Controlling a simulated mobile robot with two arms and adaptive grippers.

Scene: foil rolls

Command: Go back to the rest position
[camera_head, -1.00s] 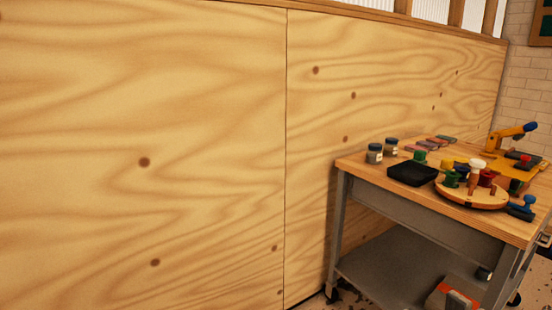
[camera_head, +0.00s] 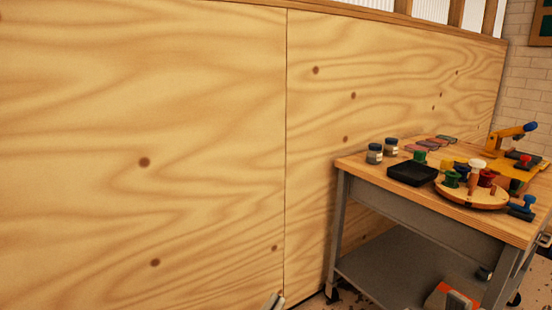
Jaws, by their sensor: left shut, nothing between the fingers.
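Only the tip of my left gripper (camera_head: 274,301) shows, a small grey shape at the bottom edge of the head view, left of the workbench and in front of the plywood wall. It is shut and empty. The rest of that arm is below the frame. My right gripper is out of view.
A wheeled workbench (camera_head: 438,208) with a wooden top stands at the right. It holds a black tray (camera_head: 412,174), two jars (camera_head: 375,154), a round wooden stand (camera_head: 468,199) with coloured handled pieces, and a yellow tool (camera_head: 508,137). A plywood wall (camera_head: 140,100) fills the left.

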